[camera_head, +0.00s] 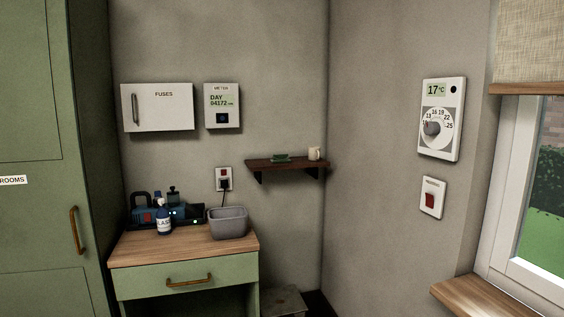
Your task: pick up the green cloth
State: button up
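A small dark green item, which looks like the folded green cloth (281,158), lies on a dark wooden wall shelf (296,165) near the corner. It is small in the picture, so its folds are hard to make out. A cream mug (314,154) stands just to its right on the same shelf. My gripper is not in view, so its place relative to the cloth cannot be seen.
Below left of the shelf, a bench with a drawer (188,280) holds a grey bin (228,223), a labelled bottle (163,220) and a blue device (180,212). A stool (284,300) stands low beside it. A green cabinet (40,240) is at left, a window sill (470,298) at right.

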aim_at(280, 157)
jog(key=i+j, duration=0.1)
jog(key=i, duration=1.1)
jog(key=i+j, duration=0.1)
jog(key=i, duration=1.15)
